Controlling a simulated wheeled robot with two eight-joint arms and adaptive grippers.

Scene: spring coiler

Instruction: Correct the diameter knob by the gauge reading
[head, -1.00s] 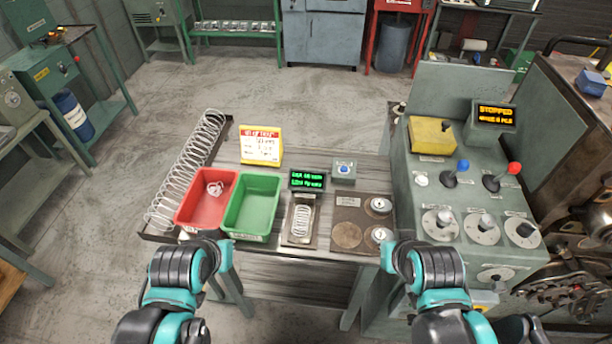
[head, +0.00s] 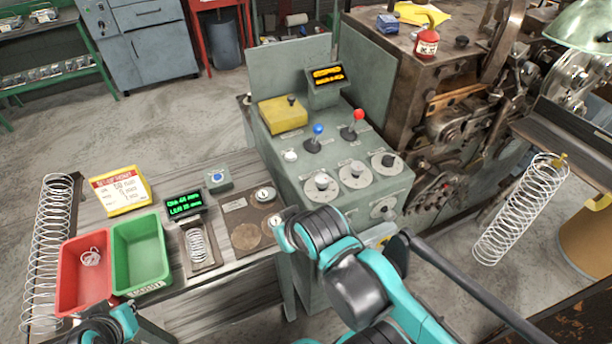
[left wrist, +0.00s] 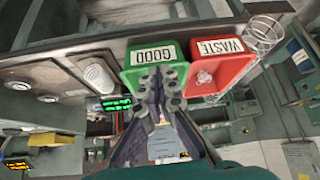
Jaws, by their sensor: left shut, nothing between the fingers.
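In the head view the gauge display (head: 184,203) shows two lines of green text, too small to read surely. A coil spring (head: 197,246) lies in the tray before it. Dial knobs sit on the green console: left (head: 322,186), middle (head: 354,172), right (head: 387,163), and one on the front face (head: 385,206). Their labels are unreadable, so I cannot tell which is the diameter knob. My left gripper (left wrist: 160,76) is shut and empty in the left wrist view, over the green bin's edge. My right forearm shows beside the console; its fingers are hidden.
A green bin (head: 122,254) and red bin (head: 70,296) with a small coil stand left of the gauge. A yellow card (head: 121,190) stands behind. Blue (head: 318,130) and red (head: 358,115) levers rise behind the knobs. A large spring (head: 520,210) hangs right.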

